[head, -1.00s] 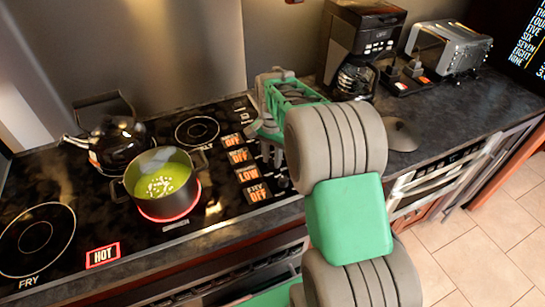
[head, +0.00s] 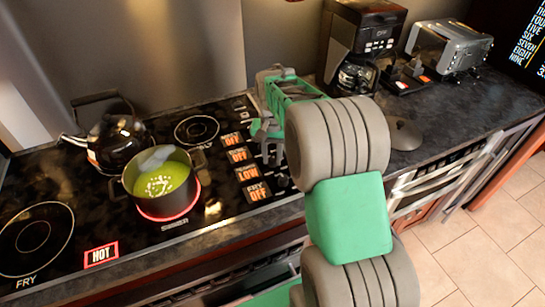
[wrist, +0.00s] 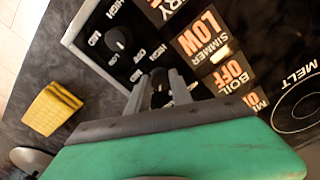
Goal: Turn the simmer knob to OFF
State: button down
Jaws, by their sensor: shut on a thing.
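The simmer knob (wrist: 159,88) is a small dark dial on the control strip, seen in the wrist view between the fingers of my gripper (wrist: 160,92). My gripper is shut on it, with one finger on each side. The simmer display (wrist: 200,36) reads LOW in orange; it also shows in the head view (head: 248,172). In the head view my gripper (head: 272,158) reaches down onto the strip beside the displays, and the knob there is hidden behind it. The knob's pointer angle cannot be told.
The fry knob (wrist: 118,38) is close beside my gripper. The boil display (wrist: 234,72) reads OFF. A dark pot (head: 142,205) of green soup stands on the glowing simmer burner, with a kettle (head: 110,143) behind it. A yellow sponge (wrist: 51,108) lies on the counter.

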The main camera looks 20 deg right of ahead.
aim_at(272, 159)
jog(key=n, duration=0.4)
jog(key=shift+n, duration=0.4)
jog(key=n+b, duration=0.1)
jog(key=n, duration=0.3)
jog(key=shift+d+r, duration=0.1)
jog(key=shift+n, duration=0.3)
jog(key=shift+w, duration=0.1)
jog(key=c, duration=1.1)
grip_release()
jog(key=shift+c, duration=0.2)
notch_tip(272, 159, up, 8)
jog(key=shift+f+b, duration=0.15)
jog(key=shift+b, duration=0.35)
